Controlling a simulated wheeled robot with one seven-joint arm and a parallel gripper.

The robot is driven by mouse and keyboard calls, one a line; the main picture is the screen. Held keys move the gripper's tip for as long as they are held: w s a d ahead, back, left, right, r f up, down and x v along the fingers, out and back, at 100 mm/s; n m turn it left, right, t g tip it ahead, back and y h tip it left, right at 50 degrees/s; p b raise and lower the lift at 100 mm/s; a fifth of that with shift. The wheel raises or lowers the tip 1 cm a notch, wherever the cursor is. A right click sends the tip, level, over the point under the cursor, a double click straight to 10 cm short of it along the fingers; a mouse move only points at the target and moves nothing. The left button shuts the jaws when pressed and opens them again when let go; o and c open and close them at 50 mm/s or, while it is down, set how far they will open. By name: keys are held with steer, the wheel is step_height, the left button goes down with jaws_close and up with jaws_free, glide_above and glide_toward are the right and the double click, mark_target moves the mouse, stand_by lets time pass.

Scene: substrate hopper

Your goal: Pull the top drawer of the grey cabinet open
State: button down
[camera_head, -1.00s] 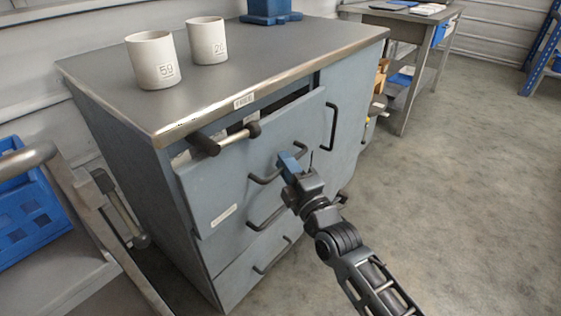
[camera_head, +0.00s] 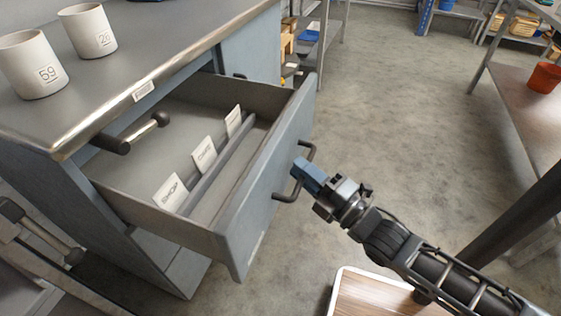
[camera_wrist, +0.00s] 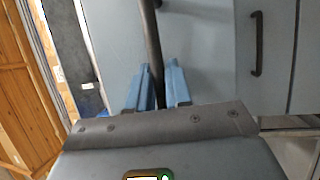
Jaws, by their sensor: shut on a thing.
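The grey cabinet (camera_head: 150,245) stands at the left in the head view. Its top drawer (camera_head: 255,195) is pulled well out, and its inside shows. My gripper (camera_head: 303,178) is at the drawer's front, shut on the dark bar handle (camera_head: 283,197). In the wrist view the handle (camera_wrist: 152,45) runs between the two blue fingers of my gripper (camera_wrist: 158,88). Inside the drawer are a divider with white label cards (camera_head: 204,155) and a hammer-like tool (camera_head: 135,133) near the cabinet's top edge.
Two white numbered cups (camera_head: 32,65) stand on the cabinet top. A wooden-topped surface with a pale rim (camera_head: 375,300) is at the bottom, below my arm. A bench with a red pot (camera_head: 545,78) stands at the right. The floor between is clear.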

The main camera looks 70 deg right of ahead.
steer(key=shift+s, duration=1)
steer(key=c, duration=1.1)
jaws_free()
steer(key=shift+v, duration=3.9)
steer(key=shift+w+a, duration=0.1)
steer(key=s+a+r+m+g+y, duration=0.1)
steer(key=a+r+m+g+y, duration=0.1)
steer(key=a+r+m+y, duration=0.5)
steer(key=s+a+m+g+y, duration=0.1)
steer(key=a+m+g, duration=0.1)
steer(key=a+m, duration=0.6)
steer(key=r+p, duration=0.5)
steer(key=a+r+n+p, duration=0.1)
steer(key=r+p, duration=0.5)
steer(key=a+r+n+p, duration=0.1)
steer(key=r+p, duration=0.4)
steer(key=p, duration=0.1)
steer(key=shift+w+r, duration=0.2)
steer(key=shift+r, duration=0.05)
